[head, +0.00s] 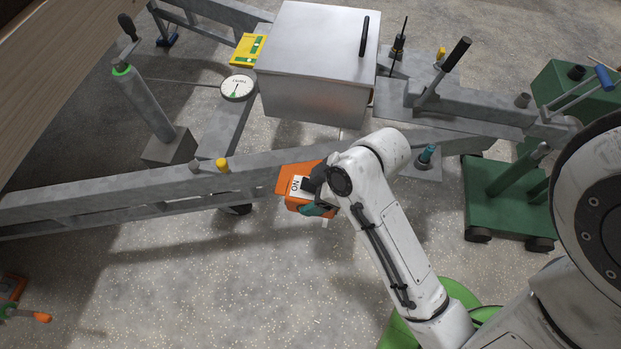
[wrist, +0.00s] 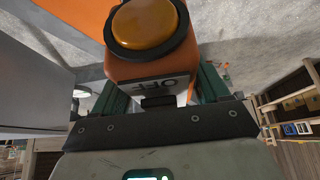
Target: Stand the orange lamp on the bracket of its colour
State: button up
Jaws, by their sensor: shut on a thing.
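The orange lamp (head: 283,186), a boxy body with a white lettered label, is in the head view at the near side of the grey trailer beam. My gripper (head: 312,195) is shut on it. In the wrist view, the lamp (wrist: 150,70) sits between my two finger pads (wrist: 158,90), with its round amber lens upward and an OFF label facing the wrist. A further orange surface (wrist: 88,12) shows behind it; I cannot tell if it belongs to the lamp or a bracket.
The grey trailer beam (head: 120,190) runs behind the lamp, with a yellow-capped peg (head: 221,165) on it. A metal box (head: 315,60) stands beyond. A green wheeled stand (head: 490,190) is at the right. The speckled floor in front is mostly clear.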

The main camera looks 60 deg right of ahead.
jog(key=shift+s+d, duration=0.1)
jog(key=shift+d, duration=0.2)
jog(key=w+d+f, duration=0.1)
jog(key=d+f, duration=0.2)
jog(key=d, duration=0.1)
jog(key=w+d+f, duration=0.2)
jog(key=d+f, duration=0.1)
jog(key=d, duration=0.1)
jog(key=w+d+f, duration=0.2)
jog(key=d+f, duration=0.1)
jog(key=d, duration=0.1)
jog(key=shift+w+f+b, duration=0.2)
jog(key=shift+w+b, duration=0.05)
jog(key=shift+b, duration=0.1)
jog(key=shift+f, duration=1.6)
jog(key=shift+f, duration=0.15)
jog(key=o, duration=1.2)
